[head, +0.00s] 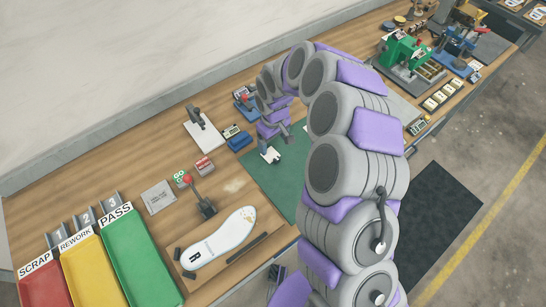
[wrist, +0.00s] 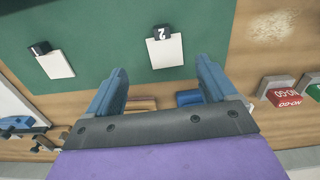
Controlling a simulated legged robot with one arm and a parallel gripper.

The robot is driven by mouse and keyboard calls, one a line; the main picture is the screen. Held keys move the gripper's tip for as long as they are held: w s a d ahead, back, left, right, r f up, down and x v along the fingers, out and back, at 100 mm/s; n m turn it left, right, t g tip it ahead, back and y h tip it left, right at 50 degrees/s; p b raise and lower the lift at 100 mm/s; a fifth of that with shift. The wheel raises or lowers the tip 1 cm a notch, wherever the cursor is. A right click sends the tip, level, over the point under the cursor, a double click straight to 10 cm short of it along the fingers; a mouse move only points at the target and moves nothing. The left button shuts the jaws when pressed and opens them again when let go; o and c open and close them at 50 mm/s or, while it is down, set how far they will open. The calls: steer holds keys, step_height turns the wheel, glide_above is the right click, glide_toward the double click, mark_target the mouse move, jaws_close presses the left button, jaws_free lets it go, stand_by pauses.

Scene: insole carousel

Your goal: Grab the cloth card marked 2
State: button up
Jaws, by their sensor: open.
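The card marked 2 (wrist: 166,50) is a white, near-square piece with a black tab bearing the 2 at its top edge in the wrist view. It lies flat on the green mat (wrist: 105,25). My gripper (wrist: 160,66) is open, its two blue fingers spread apart. The card shows ahead of and between the fingertips, with nothing held between them. A second white card (wrist: 56,65) with a black tab lies to the left on the same mat; its number is hard to read. In the head view, my arm hides much of the green mat (head: 258,175).
A red-and-white block (wrist: 288,96) stands right of my gripper in the wrist view. The head view shows an insole (head: 220,238), a red-knobbed lever (head: 203,200), red, yellow and green trays (head: 140,255) at lower left, and a green machine (head: 405,55) at far right.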

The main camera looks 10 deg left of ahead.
mark_target(272, 156)
steer(key=shift+a+f, duration=0.25)
steer(key=shift+f, duration=0.45)
steer(key=f, duration=0.3)
steer(key=f+b, duration=0.1)
steer(key=shift+s+f, duration=0.25)
steer(key=shift+f, duration=0.15)
steer(key=shift+c, duration=0.5)
steer(key=c, duration=1)
steer(key=shift+r, duration=0.1)
